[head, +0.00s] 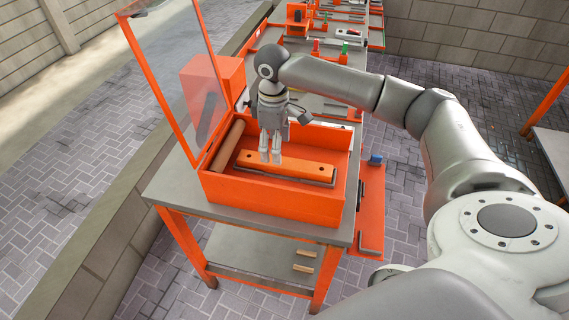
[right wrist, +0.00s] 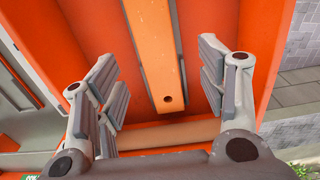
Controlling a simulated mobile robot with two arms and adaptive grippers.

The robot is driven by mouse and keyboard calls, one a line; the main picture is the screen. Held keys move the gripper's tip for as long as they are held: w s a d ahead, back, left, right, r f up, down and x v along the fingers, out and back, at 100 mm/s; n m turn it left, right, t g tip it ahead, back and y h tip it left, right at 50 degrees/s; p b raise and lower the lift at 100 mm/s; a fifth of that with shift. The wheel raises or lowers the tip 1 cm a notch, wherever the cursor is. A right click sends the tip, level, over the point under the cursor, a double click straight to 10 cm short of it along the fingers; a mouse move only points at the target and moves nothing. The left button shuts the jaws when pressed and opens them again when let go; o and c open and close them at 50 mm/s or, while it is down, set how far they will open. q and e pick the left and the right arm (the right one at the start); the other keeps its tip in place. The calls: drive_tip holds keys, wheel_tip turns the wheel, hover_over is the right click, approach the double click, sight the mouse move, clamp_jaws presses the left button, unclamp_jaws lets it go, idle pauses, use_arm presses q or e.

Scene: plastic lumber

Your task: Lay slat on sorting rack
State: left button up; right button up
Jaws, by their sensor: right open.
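A light orange slat (head: 288,163) lies in an open orange box (head: 270,208) on a grey-topped table, along a dark grey strip. In the right wrist view the slat (right wrist: 156,45) shows a dark hole near its end. My right gripper (head: 270,156) reaches down into the box over the slat. In the right wrist view its open fingers (right wrist: 163,75) are on either side of the slat's line, with nothing between them touching it. I cannot tell the exact height gap. I cannot clearly make out which thing is the sorting rack. My left gripper is not in view.
A brown roller (head: 228,147) lies along the box's left side. A raised clear lid with an orange frame (head: 145,80) stands at the left. Behind are more benches with tools. Small wooden pieces (head: 304,261) lie on the lower shelf (head: 260,250).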

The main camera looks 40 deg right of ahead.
sight(285, 166)
drive_tip(key=shift+d+f, duration=0.1)
drive_tip(key=shift+f, duration=0.3)
drive_tip(key=f, duration=0.2)
drive_tip(key=f+p, duration=0.1)
drive_tip(key=shift+d+f, duration=0.2)
drive_tip(key=shift+f, duration=0.5)
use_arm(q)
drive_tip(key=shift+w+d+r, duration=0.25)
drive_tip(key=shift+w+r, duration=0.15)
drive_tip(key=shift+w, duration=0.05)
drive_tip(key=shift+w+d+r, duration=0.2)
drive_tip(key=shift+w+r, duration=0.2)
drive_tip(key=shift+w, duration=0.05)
use_arm(e)
drive_tip(key=shift+f, duration=0.25)
drive_tip(key=c, duration=1.3)
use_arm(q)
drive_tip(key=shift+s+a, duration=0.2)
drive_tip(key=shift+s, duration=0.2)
use_arm(e)
drive_tip(key=shift+r, duration=0.15)
clamp_jaws()
